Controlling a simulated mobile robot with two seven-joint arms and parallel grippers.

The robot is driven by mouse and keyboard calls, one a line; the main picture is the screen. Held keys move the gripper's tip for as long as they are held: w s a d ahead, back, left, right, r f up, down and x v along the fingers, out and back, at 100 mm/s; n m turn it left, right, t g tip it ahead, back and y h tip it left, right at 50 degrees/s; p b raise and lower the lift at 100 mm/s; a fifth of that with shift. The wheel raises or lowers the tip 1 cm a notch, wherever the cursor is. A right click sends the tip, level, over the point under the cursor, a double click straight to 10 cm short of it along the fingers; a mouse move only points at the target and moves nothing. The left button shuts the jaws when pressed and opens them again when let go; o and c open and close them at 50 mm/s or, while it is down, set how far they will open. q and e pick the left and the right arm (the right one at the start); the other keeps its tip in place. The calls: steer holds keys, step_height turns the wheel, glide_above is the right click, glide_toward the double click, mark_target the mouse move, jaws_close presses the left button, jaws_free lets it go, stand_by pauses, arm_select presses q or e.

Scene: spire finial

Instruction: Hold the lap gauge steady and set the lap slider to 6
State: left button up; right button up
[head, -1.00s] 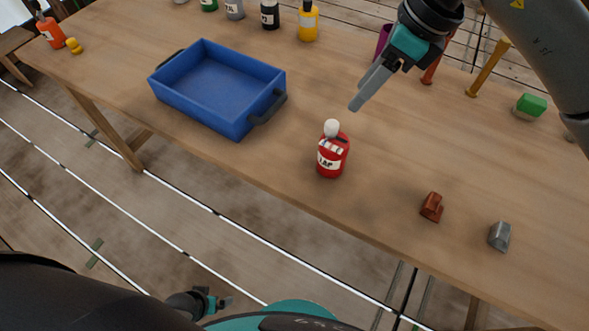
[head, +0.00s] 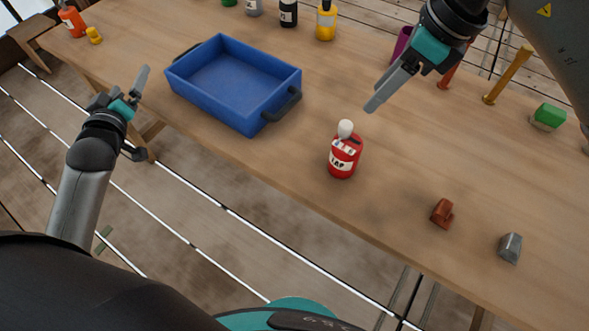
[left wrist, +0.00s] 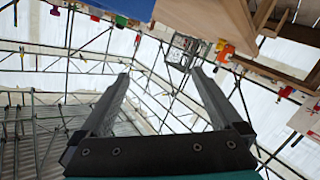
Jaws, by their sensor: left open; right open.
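The lap gauge (head: 344,160) is a small red canister-like body with a white label reading LAP and a white knob on top. It stands upright near the table's front edge in the head view. Which part is the lap slider, and its setting, are too small to tell. My right gripper (head: 374,103) is above the table, behind and right of the gauge, open, empty and apart from it. My left gripper (head: 139,92) is raised beyond the table's front edge, left of the blue tray, far from the gauge. In the left wrist view its fingers (left wrist: 160,74) are spread with nothing between.
A blue tray (head: 185,85) with dark handles stands left of the gauge. A reddish-brown block (head: 442,213) and a grey metal block (head: 510,247) lie to the right. Several bottles, including a yellow one (head: 326,22), line the back. A green block (head: 548,116) sits far right.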

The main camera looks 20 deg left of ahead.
arm_select(q)
step_height(320, 180, up, 18)
steer(key=w+d+t, duration=0.1)
steer(key=t, duration=0.4)
steer(key=m+g+h, duration=0.8)
steer(key=m+h, duration=0.5)
steer(key=m, duration=0.3)
glide_toward(353, 147)
steer(key=a+f, duration=0.2)
steer(key=x, duration=1.4)
steer(key=shift+s+d+f, duration=0.1)
steer(key=shift+d+f, duration=0.1)
steer(key=shift+f, duration=0.1)
steer(key=shift+c, duration=0.2)
